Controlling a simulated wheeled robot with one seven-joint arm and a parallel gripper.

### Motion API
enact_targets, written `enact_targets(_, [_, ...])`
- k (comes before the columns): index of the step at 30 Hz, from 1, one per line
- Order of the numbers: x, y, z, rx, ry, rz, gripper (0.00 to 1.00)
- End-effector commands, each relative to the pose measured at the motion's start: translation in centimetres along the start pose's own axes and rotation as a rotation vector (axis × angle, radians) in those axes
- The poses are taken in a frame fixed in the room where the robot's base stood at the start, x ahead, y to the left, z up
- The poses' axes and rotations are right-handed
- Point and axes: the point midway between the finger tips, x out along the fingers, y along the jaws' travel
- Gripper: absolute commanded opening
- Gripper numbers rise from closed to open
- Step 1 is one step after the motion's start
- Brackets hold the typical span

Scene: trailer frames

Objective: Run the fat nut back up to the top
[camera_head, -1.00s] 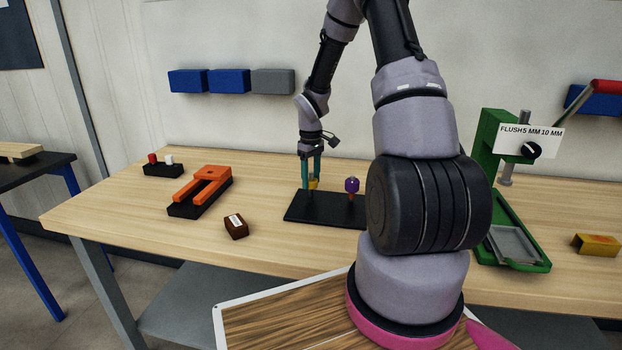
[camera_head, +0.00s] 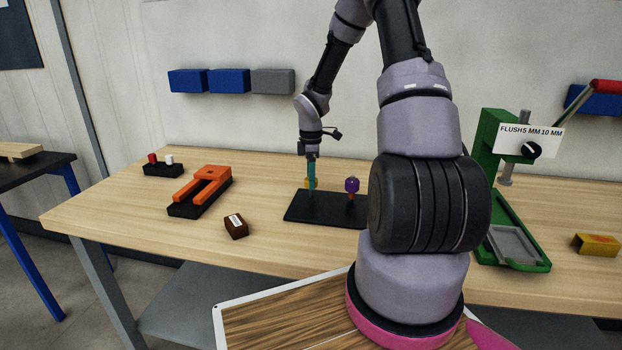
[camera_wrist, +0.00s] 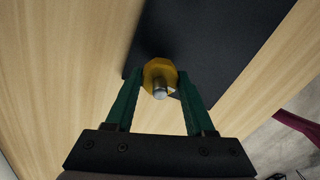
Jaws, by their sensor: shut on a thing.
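The yellow nut (camera_wrist: 158,72) is seen from above in the wrist view, threaded around a grey bolt (camera_wrist: 159,91). My gripper (camera_wrist: 158,84) has its green fingers on either side of the nut and is shut on it. In the head view my gripper (camera_head: 311,184) is over the left part of the black base plate (camera_head: 322,212), and a little of the yellow nut (camera_head: 307,183) shows behind the fingers. A purple nut (camera_head: 352,184) sits high on a second post at the right of the plate. The nut's height on its bolt is hard to judge.
An orange fork-shaped piece (camera_head: 205,187) on a black block and a small brown block (camera_head: 236,226) lie to the left. A green press (camera_head: 491,150) and a yellow block (camera_head: 596,244) stand to the right. Bare wood surrounds the plate's left and front.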

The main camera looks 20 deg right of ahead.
Motion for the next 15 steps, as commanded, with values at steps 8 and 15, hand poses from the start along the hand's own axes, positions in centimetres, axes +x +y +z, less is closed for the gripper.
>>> enact_targets(8, [0.25,-0.28,0.06,-0.074,-0.001,-0.008,0.00])
enact_targets(15, [0.25,-0.29,0.05,-0.086,-0.001,-0.008,0.00])
